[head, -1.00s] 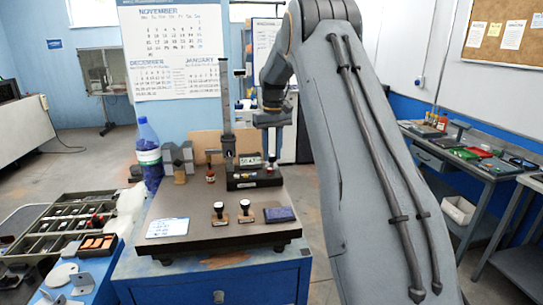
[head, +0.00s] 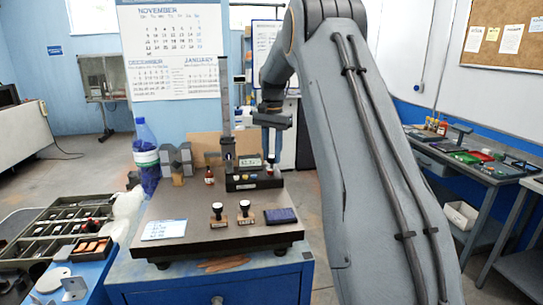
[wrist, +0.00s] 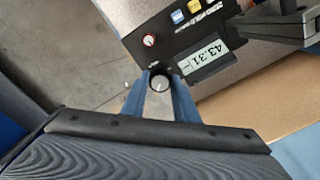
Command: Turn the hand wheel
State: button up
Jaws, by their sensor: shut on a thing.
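The hand wheel is a small dark knob with a pale face (wrist: 160,82), at the corner of a black panel in the wrist view. The two blue-grey fingers of my gripper (wrist: 161,87) stand on either side of it and are shut on it. The height gauge (head: 250,182) is a dark base with a tall column on the dark plate in the head view. Its display (wrist: 200,60) reads about 43.31 in the wrist view.
Two stamps (head: 218,213) and a blue pad (head: 280,216) lie in front of the gauge. A white card (head: 164,230) lies at the plate's front left. A sorting tray (head: 60,228) is further left.

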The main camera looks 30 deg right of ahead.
aim_at(272, 157)
jog(key=m, duration=0.4)
jog(key=shift+w+m+b, duration=0.1)
jog(key=shift+m+b, duration=0.2)
jog(key=shift+b, duration=0.1)
jog(key=m, duration=0.4)
jog(key=shift+r+m+b, duration=0.1)
jog(key=shift+m+b, duration=0.25)
jog(key=shift+m, duration=0.05)
jog(key=o, duration=1.1)
jog(key=shift+c, duration=0.2)
notch_tip(272, 157, up, 8)
jog(key=b, duration=0.2)
jog(key=shift+b, duration=0.3)
